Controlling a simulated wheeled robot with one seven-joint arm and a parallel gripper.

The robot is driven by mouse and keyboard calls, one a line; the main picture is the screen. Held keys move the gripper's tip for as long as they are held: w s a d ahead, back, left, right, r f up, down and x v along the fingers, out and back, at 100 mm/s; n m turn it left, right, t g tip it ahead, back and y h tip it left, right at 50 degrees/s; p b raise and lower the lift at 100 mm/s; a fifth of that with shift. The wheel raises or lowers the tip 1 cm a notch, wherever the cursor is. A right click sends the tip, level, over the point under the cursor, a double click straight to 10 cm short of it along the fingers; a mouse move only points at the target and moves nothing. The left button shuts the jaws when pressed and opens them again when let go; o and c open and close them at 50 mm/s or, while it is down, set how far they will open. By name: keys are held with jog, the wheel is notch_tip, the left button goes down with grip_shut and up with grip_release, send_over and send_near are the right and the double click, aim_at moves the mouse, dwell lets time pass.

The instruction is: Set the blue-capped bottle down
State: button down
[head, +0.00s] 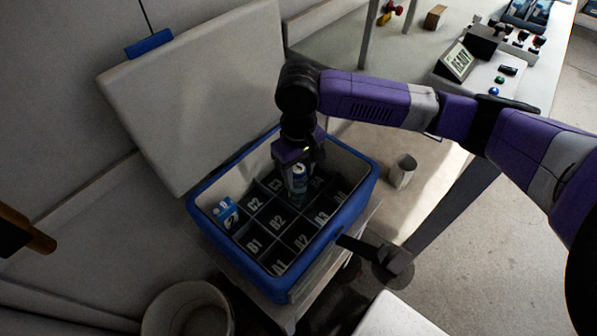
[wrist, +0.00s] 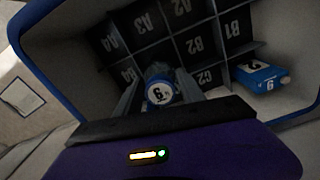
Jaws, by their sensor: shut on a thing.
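My gripper (head: 298,167) points down into the open blue-rimmed cooler box (head: 283,285) and is shut on the blue-capped bottle (head: 298,185). In the wrist view the bottle (wrist: 160,92) sits between the two fingers, its blue cap with a white, numbered top facing the camera. The bottle is at the black divider grid (head: 268,222), toward the back of the box. The labels A3, A2, B2, B1 and C2 show around it. The cell label under it is hidden, and I cannot tell whether its base touches the floor of the cell.
The box's lid (head: 195,100) stands open behind. A grey cup (head: 402,171) is to the right of the box, and a round bin (head: 188,310) is in front. Several front cells look empty.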

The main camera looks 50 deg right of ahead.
jog(key=shift+f, duration=0.4)
jog(key=shift+f, duration=0.2)
jog(key=c, duration=0.7)
grip_release()
